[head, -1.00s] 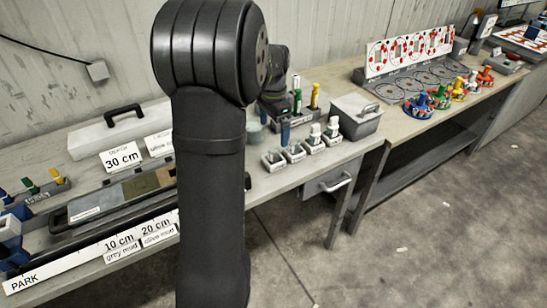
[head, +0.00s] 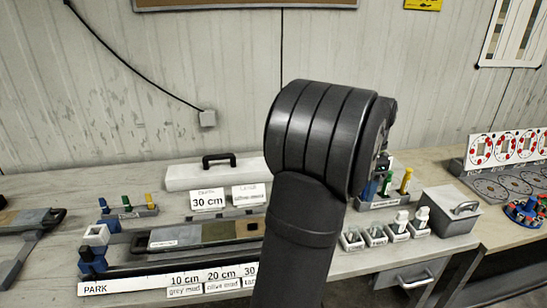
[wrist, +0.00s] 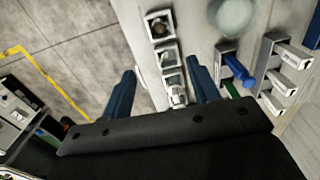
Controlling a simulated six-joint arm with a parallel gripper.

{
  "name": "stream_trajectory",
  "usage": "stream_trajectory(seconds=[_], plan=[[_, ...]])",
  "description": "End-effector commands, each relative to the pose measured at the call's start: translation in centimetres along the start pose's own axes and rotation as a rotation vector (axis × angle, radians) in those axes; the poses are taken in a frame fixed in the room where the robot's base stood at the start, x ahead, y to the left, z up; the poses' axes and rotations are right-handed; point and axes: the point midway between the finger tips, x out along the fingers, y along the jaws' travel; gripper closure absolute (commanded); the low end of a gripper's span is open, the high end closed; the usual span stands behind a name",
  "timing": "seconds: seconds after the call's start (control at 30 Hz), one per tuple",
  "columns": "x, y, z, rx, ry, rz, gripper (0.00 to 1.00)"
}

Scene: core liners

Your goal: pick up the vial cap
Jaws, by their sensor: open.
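Small white holders stand in a row along the bench's front edge. In the head view the two right ones carry upright white pieces that look like capped vials, one at the left (head: 401,220) and one at the right (head: 422,216). I cannot tell which part is the vial cap. In the wrist view the row of holders (wrist: 168,56) runs between my gripper's fingers, and a white upright piece (wrist: 178,93) shows low in it. My gripper (wrist: 161,66) is open, with its blue fingers apart and nothing seen held. My arm hides it in the head view.
A rack with blue, green and yellow handles (head: 405,184) stands behind the holders. A grey lidded box (head: 450,209) stands to their right. A pale round object (wrist: 234,16) lies near the holders in the wrist view. Floor shows left of the bench edge there.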

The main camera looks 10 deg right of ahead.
Motion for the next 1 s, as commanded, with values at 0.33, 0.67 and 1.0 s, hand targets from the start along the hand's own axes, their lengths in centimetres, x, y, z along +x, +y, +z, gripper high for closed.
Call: stream_trajectory(seconds=[0.33,0.67,1.0], plan=[[0.0,0.0,0.0,-0.005,0.000,0.001,0.60],[0.8,-3.2,2.1,-0.520,0.050,0.045,0.60],[1.9,-8.2,6.0,-1.384,0.103,0.162,0.60]])
